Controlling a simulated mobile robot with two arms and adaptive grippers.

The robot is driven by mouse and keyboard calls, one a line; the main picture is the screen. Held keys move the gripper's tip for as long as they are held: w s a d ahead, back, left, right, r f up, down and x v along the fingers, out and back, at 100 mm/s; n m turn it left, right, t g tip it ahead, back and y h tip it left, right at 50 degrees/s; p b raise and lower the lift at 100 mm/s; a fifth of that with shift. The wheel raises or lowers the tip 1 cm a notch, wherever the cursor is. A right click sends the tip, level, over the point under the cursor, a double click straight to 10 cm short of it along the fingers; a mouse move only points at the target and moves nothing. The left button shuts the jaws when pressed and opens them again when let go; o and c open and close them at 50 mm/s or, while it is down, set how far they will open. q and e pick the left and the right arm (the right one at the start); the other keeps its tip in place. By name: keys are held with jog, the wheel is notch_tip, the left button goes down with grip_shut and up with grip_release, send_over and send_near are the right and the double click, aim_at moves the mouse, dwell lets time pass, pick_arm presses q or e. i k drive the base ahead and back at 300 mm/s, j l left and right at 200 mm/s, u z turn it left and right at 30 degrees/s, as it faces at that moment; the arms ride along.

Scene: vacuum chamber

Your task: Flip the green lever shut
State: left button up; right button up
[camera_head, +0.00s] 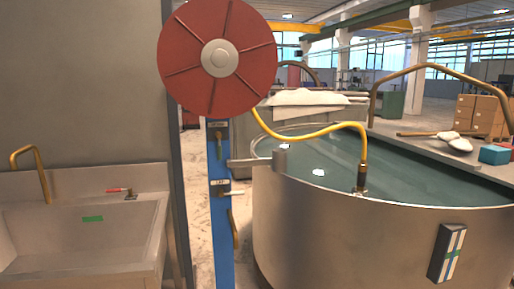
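A pale-handled lever (233,194) sticks out to the right lower on the same post, under a label that I cannot read clearly. Neither of my grippers shows in the head view, so nothing touches the green lever.
A red hose reel (218,58) sits above the post. A yellow hose (310,134) runs from it to a large round metal tank (345,235) at right. A metal sink (85,245) with a red-handled lever (118,190) stands at left.

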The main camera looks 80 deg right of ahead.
aim_at(217, 134)
jog(key=z, duration=2.35)
